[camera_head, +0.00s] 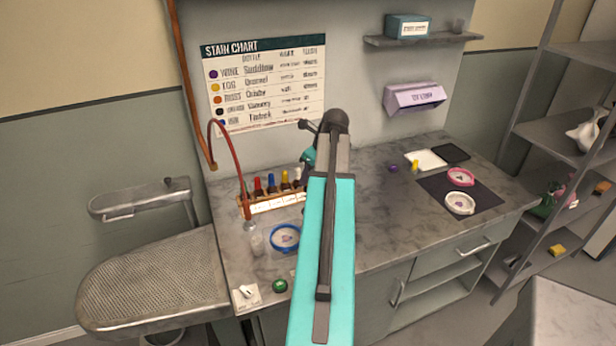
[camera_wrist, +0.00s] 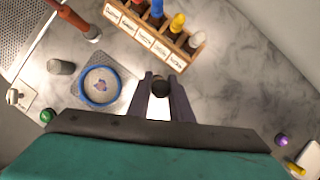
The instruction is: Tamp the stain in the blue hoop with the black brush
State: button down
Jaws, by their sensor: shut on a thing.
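The blue hoop (camera_head: 272,240) lies on the marble counter near its front left, with pale cloth and a small purple stain (camera_head: 286,238) inside. In the wrist view the blue hoop (camera_wrist: 81,91) is left of my gripper (camera_wrist: 160,86), with the purple stain (camera_wrist: 100,86) near its middle. My gripper is shut on a dark, round-ended thing (camera_wrist: 160,89), seen end-on, which I take as the black brush. It is beside the hoop, not over it. In the head view my arm hides the gripper and the brush.
A wooden rack (camera_wrist: 150,40) of colour-topped bottles stands behind. A pink hoop (camera_head: 461,177) and white hoop (camera_head: 460,203) lie on a dark mat at right. The counter between is mostly clear.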

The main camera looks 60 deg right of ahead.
jog(key=shift+w, duration=0.1)
jog(key=w+a+f+n+g+y+b, duration=0.1)
jog(key=w+a+f+n+y+b, duration=0.2)
jog(key=w+a+n, duration=1.3)
jog(key=w+a+n+g+b, duration=0.1)
jog(key=w+a+n+g, duration=0.1)
jog(key=a, duration=1.2)
jog(key=w+a+f+n+g+b, duration=0.1)
jog(key=w+a+n, duration=0.3)
jog(key=a, duration=1)
jog(key=w+a+f+n+g+y+b, duration=0.1)
jog(key=w+a+n+g, duration=0.2)
jog(key=a, duration=1.1)
jog(key=shift+w+a+n, duration=0.3)
jog(key=shift+n, duration=0.8)
jog(key=shift+f, duration=0.1)
